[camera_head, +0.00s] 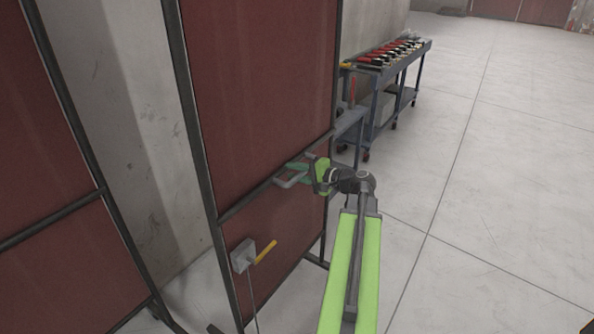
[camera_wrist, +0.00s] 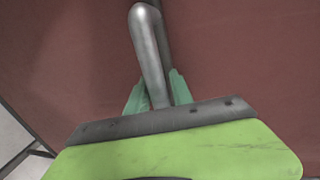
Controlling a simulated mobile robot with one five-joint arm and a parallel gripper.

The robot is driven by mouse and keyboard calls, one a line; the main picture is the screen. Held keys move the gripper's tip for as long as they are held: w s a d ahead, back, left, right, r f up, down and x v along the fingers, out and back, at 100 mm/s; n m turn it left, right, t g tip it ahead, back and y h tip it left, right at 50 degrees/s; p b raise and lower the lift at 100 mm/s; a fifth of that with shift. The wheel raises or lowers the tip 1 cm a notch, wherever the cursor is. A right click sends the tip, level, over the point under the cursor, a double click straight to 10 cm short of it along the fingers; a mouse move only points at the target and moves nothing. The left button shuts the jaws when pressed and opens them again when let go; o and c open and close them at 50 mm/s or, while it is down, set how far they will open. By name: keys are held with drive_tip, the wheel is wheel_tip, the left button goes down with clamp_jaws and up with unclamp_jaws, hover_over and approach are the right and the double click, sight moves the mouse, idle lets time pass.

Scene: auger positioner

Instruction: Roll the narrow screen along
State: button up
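The narrow screen is a tall dark-red panel (camera_head: 255,95) in a black frame, standing upright in the middle of the head view. A grey bar handle (camera_head: 291,183) sticks out from its face, near the crossbar. My gripper (camera_head: 300,171) is at this handle, reaching in from the right. In the wrist view the handle (camera_wrist: 152,55) runs down between my two teal fingertips (camera_wrist: 158,95), which show close on either side of it. Whether they press on it is hidden by the handle and the green hand.
A grey box with a yellow lever (camera_head: 264,252) is low on the screen. Another red screen (camera_head: 45,130) stands at left, before a concrete wall. A blue cart (camera_head: 385,62) with red-and-black items stands behind, right of the screen. The floor at right is clear.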

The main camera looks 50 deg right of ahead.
drive_tip(key=p+v, duration=0.3)
drive_tip(key=v, duration=1.4)
drive_tip(key=shift+s, duration=0.2)
